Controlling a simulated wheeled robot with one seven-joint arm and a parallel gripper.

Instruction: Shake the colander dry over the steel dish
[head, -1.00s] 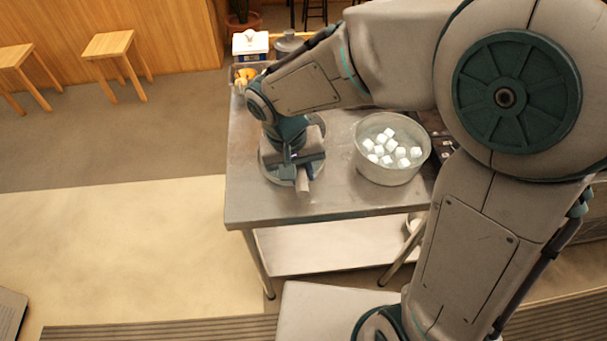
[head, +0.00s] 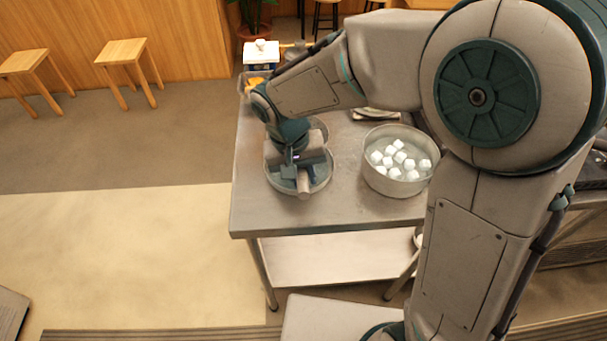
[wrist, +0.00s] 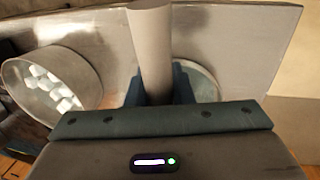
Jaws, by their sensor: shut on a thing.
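My gripper (head: 302,172) is shut on a thick pale handle (wrist: 150,45), which I take to be the colander's. The handle's end pokes out toward the near side of the table in the head view. A curved grey rim (head: 320,131) shows behind my gripper and may be the colander; most of it is hidden by my wrist. The round steel dish (head: 325,180) stands on the table below my gripper. Part of the dish also shows right of the handle in the wrist view (wrist: 208,82). I cannot tell the gap between colander and dish.
A large steel bowl (head: 376,182) with several white cubes stands to the right on the steel table (head: 262,220). A white-topped box (head: 262,52) and a tray with orange items (head: 255,84) are at the back left. The table's front left is clear.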

